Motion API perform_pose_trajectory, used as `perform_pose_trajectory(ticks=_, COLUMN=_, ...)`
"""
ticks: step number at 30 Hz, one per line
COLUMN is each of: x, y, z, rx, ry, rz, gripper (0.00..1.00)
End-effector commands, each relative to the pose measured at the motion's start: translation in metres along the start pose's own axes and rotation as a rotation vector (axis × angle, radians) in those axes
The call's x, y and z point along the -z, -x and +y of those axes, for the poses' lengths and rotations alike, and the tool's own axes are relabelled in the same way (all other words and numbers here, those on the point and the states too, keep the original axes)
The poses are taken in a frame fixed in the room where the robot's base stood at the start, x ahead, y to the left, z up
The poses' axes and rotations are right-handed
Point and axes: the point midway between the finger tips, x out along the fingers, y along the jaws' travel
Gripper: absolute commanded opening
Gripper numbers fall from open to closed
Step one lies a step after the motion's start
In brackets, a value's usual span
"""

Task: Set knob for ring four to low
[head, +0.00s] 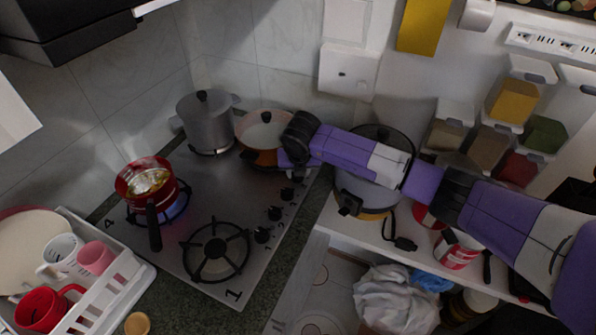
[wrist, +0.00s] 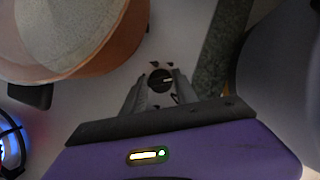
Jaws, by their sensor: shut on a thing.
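Ring four, beside a printed 4 (head: 109,222), burns with a blue flame (head: 176,205) under a red pot (head: 146,184). The flame also shows at the left of the wrist view (wrist: 10,145). Black knobs line the hob's right edge, one of them near the front (head: 262,235). My gripper (head: 293,165) reaches down at the far end of this row. In the wrist view my gripper (wrist: 158,88) is shut on a black knob (wrist: 160,79), one finger on each side. The knob's pale mark points right in that view. Its number is not readable.
An orange pan (head: 262,157) stands close beside my gripper, with a grey pot (head: 205,122) behind it. A large lidded cooker (head: 352,190) is to the right, under my arm. A white dish rack (head: 128,283) is at front left. The front ring (head: 216,251) is empty.

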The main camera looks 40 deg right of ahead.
Motion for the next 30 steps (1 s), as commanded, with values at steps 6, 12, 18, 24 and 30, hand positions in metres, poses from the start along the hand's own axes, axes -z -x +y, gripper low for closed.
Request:
perform_pose_trajectory(ticks=6, x=-0.0006, y=0.0005, z=0.0003, rx=0.003, ry=-0.010, rz=-0.001, gripper=0.00)
perform_pose_trajectory(ticks=12, x=-0.0005, y=0.0005, z=0.0003, rx=0.002, ry=-0.010, rz=-0.001, gripper=0.00)
perform_pose_trajectory(ticks=18, x=-0.0004, y=0.0003, z=0.0002, rx=0.002, ry=-0.009, rz=-0.001, gripper=0.56)
perform_pose_trajectory(ticks=24, x=-0.0002, y=0.0001, z=0.0001, rx=0.003, ry=-0.008, rz=0.000, gripper=0.56)
perform_pose_trajectory(ticks=30, x=-0.0005, y=0.0098, z=0.0008, rx=0.000, ry=-0.007, rz=-0.002, gripper=0.56)
